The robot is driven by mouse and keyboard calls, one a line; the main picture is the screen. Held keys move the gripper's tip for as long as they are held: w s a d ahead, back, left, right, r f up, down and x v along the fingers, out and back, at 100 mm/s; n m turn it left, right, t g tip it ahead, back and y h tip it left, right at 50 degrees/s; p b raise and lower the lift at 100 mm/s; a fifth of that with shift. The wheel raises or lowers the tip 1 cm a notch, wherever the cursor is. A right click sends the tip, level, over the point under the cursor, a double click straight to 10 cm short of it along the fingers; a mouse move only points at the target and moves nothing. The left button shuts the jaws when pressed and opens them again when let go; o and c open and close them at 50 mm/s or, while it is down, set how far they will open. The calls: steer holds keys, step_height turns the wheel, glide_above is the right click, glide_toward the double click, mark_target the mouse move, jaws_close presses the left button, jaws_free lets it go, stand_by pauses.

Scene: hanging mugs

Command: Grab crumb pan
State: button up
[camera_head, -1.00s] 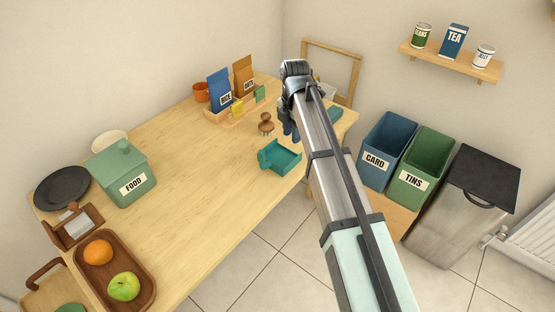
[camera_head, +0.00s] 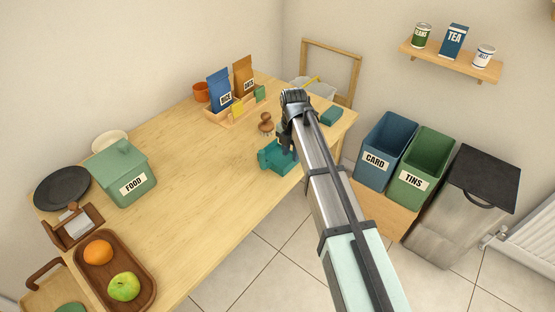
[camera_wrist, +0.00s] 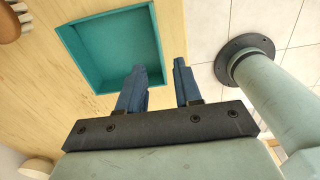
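The crumb pan (camera_head: 275,165) is a teal, shallow, square-sided pan lying on the wooden table near its right edge. In the wrist view the crumb pan (camera_wrist: 112,45) lies open side up beyond my fingers. My gripper (camera_head: 286,143) is over the pan's right part in the head view, which hides some of it. In the wrist view my gripper (camera_wrist: 158,68) is open and empty. Its left blue finger overlaps the pan's inside and its right one lies past the pan's right wall, so the fingers appear on either side of that wall. I cannot tell their exact height.
A wooden-handled brush (camera_head: 266,123) stands behind the pan. A teal block (camera_head: 332,116) lies near the table's far right corner. The green FOOD bin (camera_head: 122,173) is to the left. Tile floor lies past the table edge. The middle of the table (camera_head: 195,170) is clear.

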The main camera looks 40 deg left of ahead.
steer(key=shift+d+f, duration=0.1)
steer(key=shift+f, duration=2.6)
jaws_close()
